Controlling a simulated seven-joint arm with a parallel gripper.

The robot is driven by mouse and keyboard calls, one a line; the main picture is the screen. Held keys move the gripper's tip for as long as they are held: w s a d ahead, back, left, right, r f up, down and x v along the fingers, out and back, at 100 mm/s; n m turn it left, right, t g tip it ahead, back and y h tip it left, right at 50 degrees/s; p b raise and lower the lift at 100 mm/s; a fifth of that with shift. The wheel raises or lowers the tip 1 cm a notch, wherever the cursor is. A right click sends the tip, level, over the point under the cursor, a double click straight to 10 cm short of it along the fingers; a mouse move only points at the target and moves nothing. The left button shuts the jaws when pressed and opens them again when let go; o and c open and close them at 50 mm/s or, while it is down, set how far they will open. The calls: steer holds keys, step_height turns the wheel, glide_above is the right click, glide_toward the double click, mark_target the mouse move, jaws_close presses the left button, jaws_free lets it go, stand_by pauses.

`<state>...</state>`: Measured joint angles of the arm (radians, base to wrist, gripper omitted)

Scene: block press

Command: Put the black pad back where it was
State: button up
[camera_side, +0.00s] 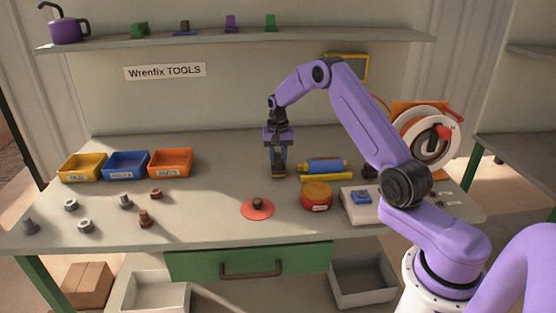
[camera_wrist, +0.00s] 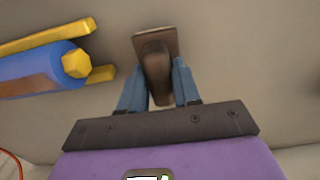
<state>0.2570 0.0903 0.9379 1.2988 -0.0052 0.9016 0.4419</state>
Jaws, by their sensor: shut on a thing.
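My gripper (camera_side: 279,166) points straight down over the middle of the bench. Its blue fingers are shut on the handle of a dark brown pad (camera_wrist: 142,41), a flat plate with a rounded grip. In the side view the pad (camera_side: 279,176) shows below the fingertips, close to the bench top; I cannot tell whether it touches. It looks brown rather than plain black, and no other thing on the bench is clearly a black pad. A red disc (camera_side: 246,211) with a dark brown knob (camera_side: 257,202) lies in front of my gripper.
A blue roller (camera_side: 322,165) with yellow bars (camera_side: 326,177) lies just right of my gripper. A red-and-yellow round tin (camera_side: 316,197) and a white base with a blue button (camera_side: 361,197) stand further right. Bins (camera_side: 126,165), nuts and bolts are at left. Bench between is clear.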

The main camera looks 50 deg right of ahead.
steer(key=shift+f, duration=0.35)
steer(key=shift+f, duration=0.15)
steer(key=o, duration=1)
